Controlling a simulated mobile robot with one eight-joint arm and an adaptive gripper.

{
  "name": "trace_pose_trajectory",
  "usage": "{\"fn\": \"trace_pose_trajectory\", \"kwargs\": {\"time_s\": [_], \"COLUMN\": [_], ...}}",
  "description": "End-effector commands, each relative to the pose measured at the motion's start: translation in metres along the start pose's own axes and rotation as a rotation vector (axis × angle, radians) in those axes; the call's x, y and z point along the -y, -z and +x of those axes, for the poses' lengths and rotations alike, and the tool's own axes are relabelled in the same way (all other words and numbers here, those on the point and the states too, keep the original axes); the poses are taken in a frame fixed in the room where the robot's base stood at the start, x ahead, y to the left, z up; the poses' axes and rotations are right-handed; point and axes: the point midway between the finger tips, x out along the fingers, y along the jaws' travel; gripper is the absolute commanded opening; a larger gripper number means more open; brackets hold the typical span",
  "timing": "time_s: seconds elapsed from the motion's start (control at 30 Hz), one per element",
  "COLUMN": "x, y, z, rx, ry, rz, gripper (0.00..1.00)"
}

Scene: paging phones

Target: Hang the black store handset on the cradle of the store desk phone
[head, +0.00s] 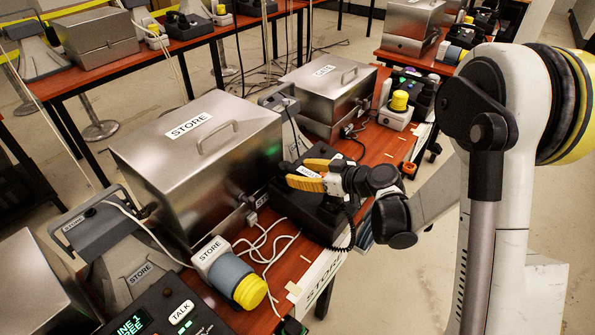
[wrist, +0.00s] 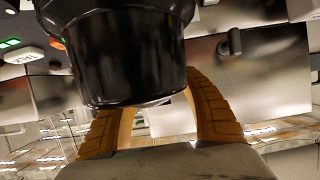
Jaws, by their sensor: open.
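The black store desk phone (head: 312,217) sits on the wooden table in front of the STORE metal box. My gripper (head: 299,173), with yellow fingers, is open over the phone. Its fingers lie on either side of a black handset, whose pale label (head: 306,171) shows between them. In the wrist view the black end of the handset (wrist: 120,50) looms large in front of the open yellow fingers (wrist: 160,115). A coiled black cord hangs at the phone's right side. The cradle is mostly hidden by the gripper, and I cannot tell whether the handset rests on it.
The STORE metal box (head: 205,160) stands close behind the phone. A second metal box (head: 325,90) and a yellow-capped device (head: 398,108) are farther along the table. A blue-grey cylinder with a yellow cap (head: 238,278) and loose white cables (head: 265,240) lie nearer.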

Motion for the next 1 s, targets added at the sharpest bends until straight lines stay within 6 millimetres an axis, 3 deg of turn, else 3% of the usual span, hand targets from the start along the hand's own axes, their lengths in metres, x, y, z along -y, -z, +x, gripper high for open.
{"fn": "trace_pose_trajectory", "kwargs": {"time_s": [0.2,0.4,0.53,0.77,0.87,1.0], "x": [-0.002,-0.001,-0.001,0.001,0.006,0.02], "y": [0.004,0.003,0.002,0.003,0.011,0.026], "z": [-0.052,-0.09,-0.103,-0.11,-0.116,-0.14], "rx": [-0.001,0.0,-0.001,0.014,0.068,0.205], "ry": [-0.005,-0.004,-0.002,-0.004,-0.016,-0.075], "rz": [0.003,0.002,0.001,0.013,0.058,0.173], "gripper": [0.49,0.49,0.49,0.49,0.49,0.49]}}
